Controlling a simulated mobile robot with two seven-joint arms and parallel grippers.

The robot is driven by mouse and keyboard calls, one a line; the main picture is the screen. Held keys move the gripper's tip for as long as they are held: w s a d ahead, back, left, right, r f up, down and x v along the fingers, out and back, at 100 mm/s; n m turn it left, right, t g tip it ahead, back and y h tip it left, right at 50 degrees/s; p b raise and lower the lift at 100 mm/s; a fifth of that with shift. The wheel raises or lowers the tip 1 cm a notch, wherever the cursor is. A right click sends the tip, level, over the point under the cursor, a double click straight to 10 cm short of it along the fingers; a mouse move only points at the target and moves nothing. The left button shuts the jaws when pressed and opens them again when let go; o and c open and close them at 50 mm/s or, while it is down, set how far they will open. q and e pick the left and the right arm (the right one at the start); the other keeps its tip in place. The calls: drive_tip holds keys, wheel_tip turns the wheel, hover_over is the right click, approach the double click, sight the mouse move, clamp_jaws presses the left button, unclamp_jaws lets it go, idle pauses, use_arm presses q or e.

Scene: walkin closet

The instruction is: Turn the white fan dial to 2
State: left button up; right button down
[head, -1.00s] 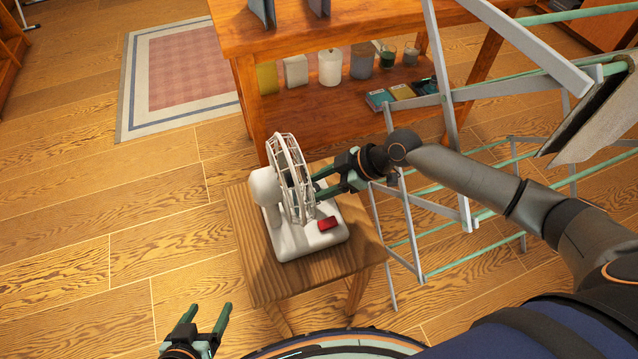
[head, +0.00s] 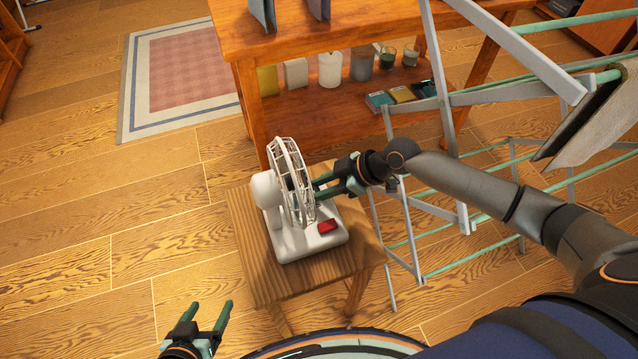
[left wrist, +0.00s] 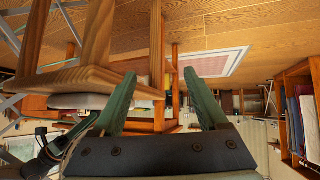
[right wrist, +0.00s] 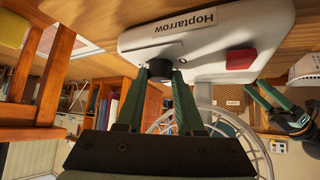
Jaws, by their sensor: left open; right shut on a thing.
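The white fan (head: 290,185) stands upright on a small wooden stool (head: 345,262). Its white base (head: 290,243) carries a red switch (head: 327,226), which also shows in the right wrist view (right wrist: 241,59). In that view, a dark round dial (right wrist: 173,70) sits on the base beside the "Hoptarrow" label. My right gripper (head: 318,187) reaches in from the right, by the fan's cage. Its fingers (right wrist: 160,76) are shut on the dial. Any dial marks are not visible. My left gripper (head: 211,305) is open and empty, low and left of the stool.
A wooden shelf table (head: 330,45) with candles and small boxes stands behind the stool. A metal drying rack (head: 455,150) with a hanging cloth is at the right, close to my right arm. A pink rug (head: 182,75) lies at upper left. The floor at left is clear.

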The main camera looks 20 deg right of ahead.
drive_tip(key=m+p, duration=0.1)
drive_tip(key=p, duration=0.1)
drive_tip(key=t+p, duration=0.1)
drive_tip(key=p, duration=0.1)
drive_tip(key=r+m+h+p, duration=0.1)
drive_tip(key=p, duration=0.1)
drive_tip(key=shift+s+a+m+t, duration=0.2)
drive_tip(key=shift+s+m+t, duration=0.05)
drive_tip(key=shift+m+t, duration=0.05)
drive_tip(key=m+h+p, duration=0.1)
drive_tip(key=p, duration=0.2)
drive_tip(key=m+t+h+p, duration=0.1)
drive_tip(key=m+p, duration=0.1)
drive_tip(key=p, duration=0.2)
drive_tip(key=shift+s+a+f+t, duration=0.1)
drive_tip(key=shift+a+f+t, duration=0.1)
drive_tip(key=shift+t, duration=0.1)
use_arm(q)
wheel_tip(320, 180, up, 12)
drive_tip(key=s+a+p, duration=0.1)
drive_tip(key=a+p, duration=0.1)
drive_tip(key=shift+s+a+f+n+y, duration=0.2)
drive_tip(key=shift+a+f+n+y, duration=0.05)
drive_tip(key=shift+a+n+y, duration=0.15)
use_arm(e)
drive_tip(key=shift+f+m+t+h, duration=0.3)
drive_tip(key=shift+m+h, duration=0.3)
drive_tip(key=shift+m, duration=0.3)
